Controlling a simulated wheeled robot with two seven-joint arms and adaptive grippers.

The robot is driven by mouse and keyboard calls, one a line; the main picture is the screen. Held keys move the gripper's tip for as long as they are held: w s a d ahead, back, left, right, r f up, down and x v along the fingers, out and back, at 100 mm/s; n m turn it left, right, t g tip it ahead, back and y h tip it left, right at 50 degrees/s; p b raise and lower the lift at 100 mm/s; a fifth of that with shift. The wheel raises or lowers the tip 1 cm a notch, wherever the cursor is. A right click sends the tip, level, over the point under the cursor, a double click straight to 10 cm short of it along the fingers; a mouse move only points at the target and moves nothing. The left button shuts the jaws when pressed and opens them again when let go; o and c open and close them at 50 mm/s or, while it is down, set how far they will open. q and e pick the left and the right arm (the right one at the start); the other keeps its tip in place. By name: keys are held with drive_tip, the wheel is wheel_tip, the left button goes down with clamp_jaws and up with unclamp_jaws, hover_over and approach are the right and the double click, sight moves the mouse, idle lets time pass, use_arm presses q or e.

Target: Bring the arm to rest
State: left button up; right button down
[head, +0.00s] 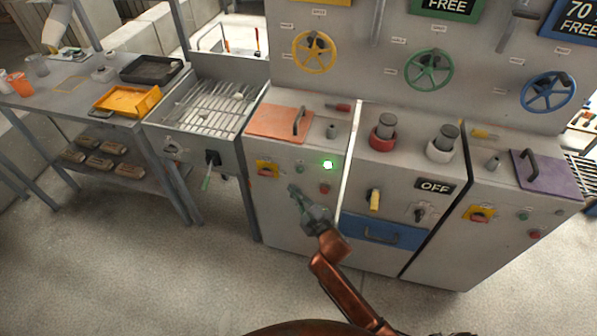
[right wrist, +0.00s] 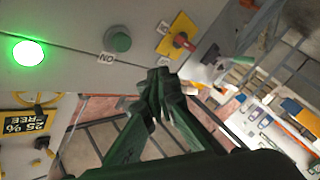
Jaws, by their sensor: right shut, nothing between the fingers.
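My right gripper (head: 297,194) is in front of the left cabinet's front face, at the end of my copper-coloured arm. Its fingers are shut with nothing between them. That button (head: 300,168) also shows in the head view, beside a lit green lamp (head: 328,165). The lamp glows in the wrist view too (right wrist: 28,52). My left gripper is not in view.
A red button (head: 324,188) and a red knob on a yellow plate (head: 266,169) are close to the gripper. A blue drawer (head: 382,234) is to the right. A yellow tray (head: 127,101) lies on the left table. The floor in front is clear.

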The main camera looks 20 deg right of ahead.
idle(0.6)
